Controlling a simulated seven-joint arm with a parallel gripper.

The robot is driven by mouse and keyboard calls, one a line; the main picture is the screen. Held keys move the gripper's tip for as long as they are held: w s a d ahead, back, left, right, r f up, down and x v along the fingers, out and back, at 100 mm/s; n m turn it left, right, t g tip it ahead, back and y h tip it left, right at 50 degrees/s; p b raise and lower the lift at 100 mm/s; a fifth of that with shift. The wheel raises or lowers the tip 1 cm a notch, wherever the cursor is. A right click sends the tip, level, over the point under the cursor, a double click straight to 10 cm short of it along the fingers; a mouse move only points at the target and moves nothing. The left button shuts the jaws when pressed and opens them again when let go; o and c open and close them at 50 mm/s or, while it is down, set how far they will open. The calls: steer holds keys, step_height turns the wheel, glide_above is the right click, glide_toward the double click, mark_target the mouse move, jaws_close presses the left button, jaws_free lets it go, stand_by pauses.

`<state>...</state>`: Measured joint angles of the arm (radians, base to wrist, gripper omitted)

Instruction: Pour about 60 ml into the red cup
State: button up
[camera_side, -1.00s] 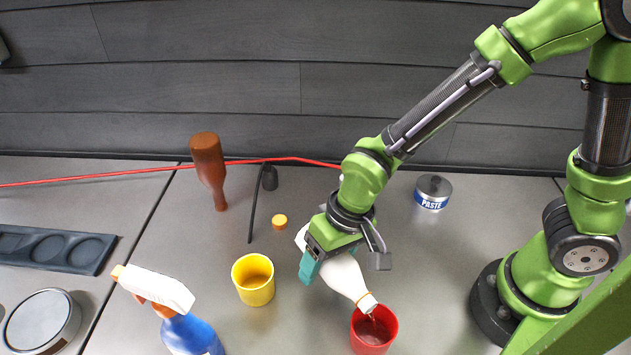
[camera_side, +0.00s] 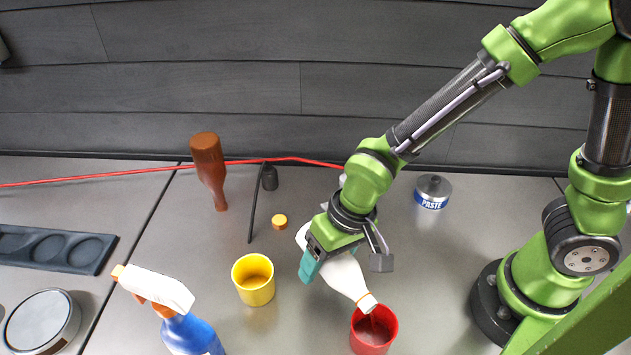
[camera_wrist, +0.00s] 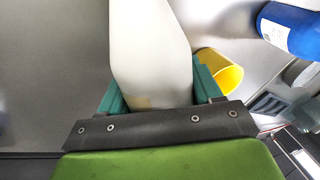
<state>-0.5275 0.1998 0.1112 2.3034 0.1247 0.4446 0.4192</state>
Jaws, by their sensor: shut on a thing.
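My gripper (camera_side: 333,252) is shut on a white bottle (camera_side: 346,277), which it holds tilted with its mouth low over the red cup. In the wrist view the bottle (camera_wrist: 152,55) lies between my teal fingers. The red cup (camera_side: 373,338) stands upright at the bottom of the side view, right under the bottle mouth. A thin stream seems to run from the mouth into the cup, and some liquid shows inside. The level cannot be read exactly. The red cup does not show in the wrist view.
A yellow cup (camera_side: 253,284) stands left of my gripper, with an orange cap (camera_side: 280,222) behind it. A blue spray bottle (camera_side: 190,331) is at front left. A brown bottle (camera_side: 208,170), a red cable (camera_side: 120,175) and a paste tin (camera_side: 433,191) are farther back.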

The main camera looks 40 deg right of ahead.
steer(key=shift+w+f+g, duration=0.1)
steer(key=shift+f+g, duration=0.3)
steer(key=shift+f, duration=0.1)
steer(key=shift+f+g, duration=0.3)
steer(key=shift+g, duration=0.4)
steer(key=shift+m+g+y, duration=0.3)
steer(key=shift+g, duration=0.3)
steer(key=shift+f+g, duration=0.7)
stand_by(0.3)
